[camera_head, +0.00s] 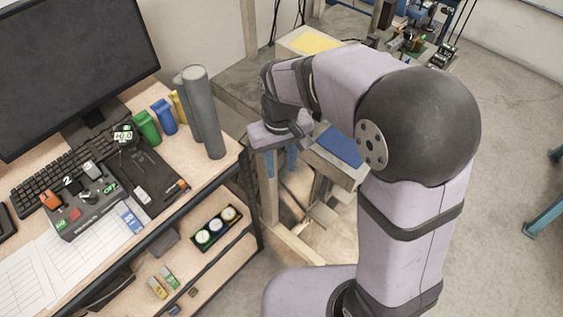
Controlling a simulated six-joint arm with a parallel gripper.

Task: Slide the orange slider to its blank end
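A grey control box (92,205) lies on the desk at the left of the head view. An orange knob (50,201), which looks like the orange slider, sits at its left end. Its track and end markings are too small to read. The end of my arm, with my gripper (280,138), hangs well to the right of the box, past the desk's right edge. It is far from the orange knob and touches nothing on the box. Its fingers cannot be made out clearly.
Beside the orange knob are a black knob (73,184) and a grey knob (91,170). A black panel (152,180), a keyboard (62,158), a monitor (75,60) and tall grey cylinders (203,112) surround the box. Paper sheets (85,255) lie in front.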

